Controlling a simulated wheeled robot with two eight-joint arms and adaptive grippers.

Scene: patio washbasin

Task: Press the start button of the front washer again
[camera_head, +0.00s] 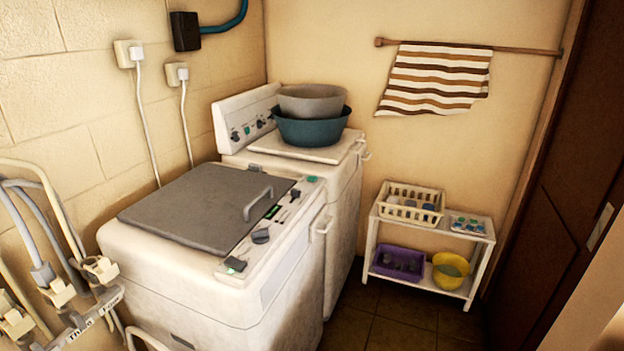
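The front washer (180,292) is a white machine with a grey lid (190,212), which is closed and has a light handle. Its control panel (288,222) runs along the right edge of the top. On the panel are dark knobs (261,236), a small green-lit display (272,212), a green button (312,179) at the far end and a dark control with a green mark (235,265) at the near end. Which one is the start button I cannot tell for sure. Neither of my grippers is in view.
A second white washer (343,185) stands behind, with a teal basin (311,129) and grey basin (312,101) stacked on it. Taps and hoses (62,290) are at lower left. A white shelf (457,237) stands at the right, near a dark door (560,200). Floor (400,325) is clear.

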